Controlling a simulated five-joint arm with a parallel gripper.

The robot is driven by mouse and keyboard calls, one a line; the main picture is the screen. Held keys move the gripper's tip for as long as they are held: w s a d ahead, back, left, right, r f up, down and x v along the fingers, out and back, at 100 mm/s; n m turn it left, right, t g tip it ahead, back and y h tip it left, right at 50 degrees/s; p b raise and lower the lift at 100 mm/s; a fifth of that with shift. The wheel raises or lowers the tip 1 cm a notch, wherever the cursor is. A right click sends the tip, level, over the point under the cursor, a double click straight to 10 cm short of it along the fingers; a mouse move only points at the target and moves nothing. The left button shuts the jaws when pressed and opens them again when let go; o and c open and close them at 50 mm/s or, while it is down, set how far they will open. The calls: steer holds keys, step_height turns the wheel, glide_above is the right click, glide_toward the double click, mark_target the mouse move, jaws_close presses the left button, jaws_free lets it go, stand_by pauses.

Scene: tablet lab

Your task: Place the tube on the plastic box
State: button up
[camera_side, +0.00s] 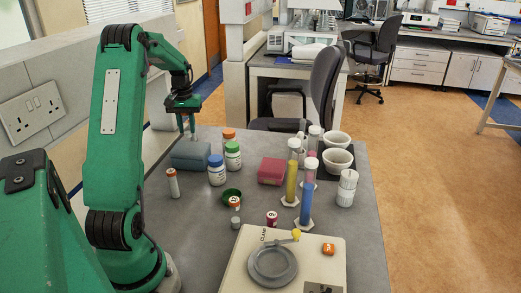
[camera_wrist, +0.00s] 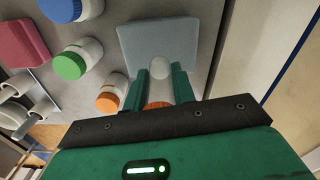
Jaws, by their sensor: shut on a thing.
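My gripper (camera_side: 187,136) hangs fingers down above the blue-grey box (camera_side: 190,155) at the back left of the bench. In the wrist view my gripper (camera_wrist: 160,76) is shut on a pale tube (camera_wrist: 160,92) with an orange cap. The tube's rounded end points towards the box, which shows behind it in the wrist view (camera_wrist: 150,38). I cannot tell whether the tube touches the box. In the side view the tube is barely distinguishable between the fingers. A red box (camera_side: 271,171) lies further right; it also shows in the wrist view (camera_wrist: 22,42).
Blue-capped (camera_side: 216,170), green-capped (camera_side: 233,155) and orange-capped (camera_side: 229,135) jars stand right of the blue-grey box. A small orange-topped container (camera_side: 172,183) stands in front.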

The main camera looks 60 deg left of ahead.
mark_target(188, 135)
steer(key=shift+f, duration=0.1)
steer(key=shift+f, duration=1.95)
steer(key=shift+f, duration=0.1)
steer(key=o, duration=0.9)
steer(key=shift+o, duration=0.2)
step_height(188, 135, up, 12)
steer(key=shift+r, duration=0.15)
